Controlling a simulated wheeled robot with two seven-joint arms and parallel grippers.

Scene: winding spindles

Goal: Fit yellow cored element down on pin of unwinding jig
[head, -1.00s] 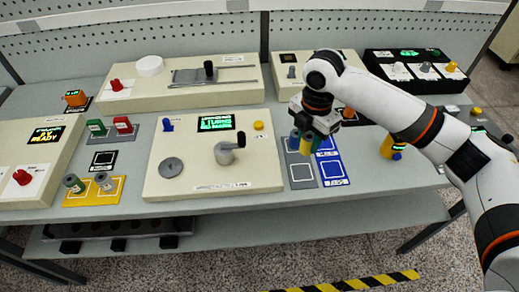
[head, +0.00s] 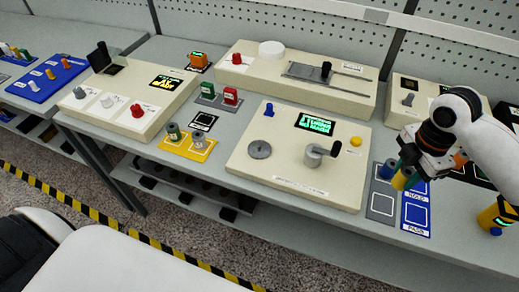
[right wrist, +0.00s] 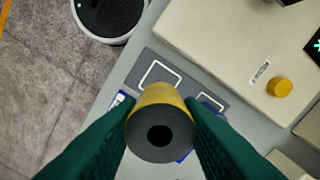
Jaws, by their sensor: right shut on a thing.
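My right gripper (head: 405,172) is shut on the yellow cored element (head: 401,182), at the grey and blue pads on the right. In the right wrist view the element (right wrist: 160,94) sits between the green fingers (right wrist: 160,112), its dark end face with a round hole towards the camera. A cream board (head: 240,168) carries a grey disc (head: 259,149), a crank (head: 318,153) and a lit display; it looks like the unwinding jig. A small point shows at the disc's middle, but I cannot tell its height. The disc is bare. My left gripper is not in view.
A blue cylinder (head: 388,168) stands on the grey pad (head: 381,206), close beside the held element. The blue pad (head: 416,214) lies right of it. A yellow tray (head: 187,147) holds two spools. A yellow knob (head: 355,141) and a blue lever (head: 269,109) stand on the cream board.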

